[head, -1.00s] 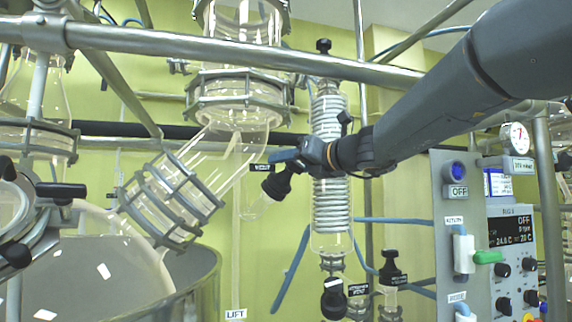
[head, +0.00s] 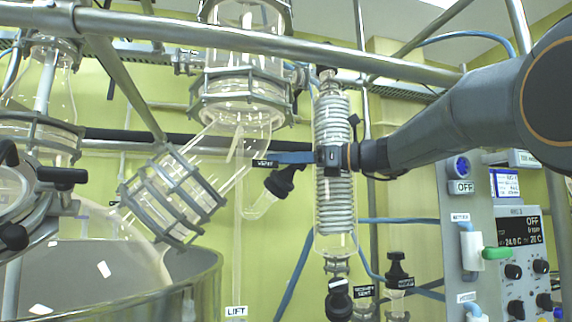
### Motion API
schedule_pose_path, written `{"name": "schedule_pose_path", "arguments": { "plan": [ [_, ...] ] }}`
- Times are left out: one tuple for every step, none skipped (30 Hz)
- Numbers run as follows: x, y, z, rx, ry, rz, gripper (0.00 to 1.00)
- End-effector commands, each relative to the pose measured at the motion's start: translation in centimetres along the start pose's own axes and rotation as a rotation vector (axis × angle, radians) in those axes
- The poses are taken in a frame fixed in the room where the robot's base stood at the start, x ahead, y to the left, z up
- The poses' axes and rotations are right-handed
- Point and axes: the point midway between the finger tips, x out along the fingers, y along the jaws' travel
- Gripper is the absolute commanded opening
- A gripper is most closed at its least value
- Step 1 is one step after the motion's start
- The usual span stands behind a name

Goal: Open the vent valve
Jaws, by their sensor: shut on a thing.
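The vent valve is a black knob (head: 284,180) on a slanted clear glass stub (head: 260,204), left of the coiled condenser. A small black label reading VENT (head: 265,163) sits just above it. My gripper (head: 284,160) reaches in from the right, in front of the condenser, with its blue-grey fingers pointing left. The fingers are shut at the upper end of the knob. The exact contact is small and partly hidden by the fingers. The knob is tilted, its top toward the upper right.
The glass condenser (head: 334,205) stands close behind my gripper. A metal rail (head: 330,56) crosses above my arm. A control box (head: 507,260) stands at right. A receiver valve (head: 397,270) and another black knob (head: 338,300) are below. A large vessel (head: 190,280) fills the lower left.

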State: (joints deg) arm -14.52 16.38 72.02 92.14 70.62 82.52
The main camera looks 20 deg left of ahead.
Motion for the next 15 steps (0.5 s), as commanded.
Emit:
{"name": "schedule_pose_path", "arguments": {
  "plan": [
    [0.0, 0.0, -0.1, -0.028, 0.003, 0.034, 0.16],
    [0.0, 0.0, -0.1, -0.047, 0.003, 0.055, 0.16],
    [0.0, 0.2, -0.1, -0.072, 0.002, 0.083, 0.16],
    [0.0, 0.3, -0.1, -0.090, 0.002, 0.105, 0.16],
    [0.0, 0.4, 0.0, -0.109, 0.002, 0.125, 0.16],
    [0.0, 0.5, 0.0, -0.132, 0.003, 0.152, 0.16],
    [0.0, 0.6, 0.0, -0.151, 0.003, 0.172, 0.16],
    [0.0, 0.7, 0.0, -0.167, 0.003, 0.192, 0.16],
    [0.0, 0.8, 0.0, -0.189, 0.002, 0.216, 0.16],
    [-0.1, 0.9, 0.1, -0.205, 0.002, 0.234, 0.16],
    [-0.1, 0.9, 0.0, -0.221, 0.002, 0.252, 0.16],
    [-0.1, 1.0, 0.0, -0.240, 0.003, 0.274, 0.16],
    [-0.1, 1.1, 0.0, -0.255, 0.002, 0.290, 0.16],
    [-0.1, 1.1, 0.0, -0.267, 0.002, 0.304, 0.16],
    [-0.1, 1.3, 0.0, -0.285, 0.002, 0.323, 0.16]
  ]
}}
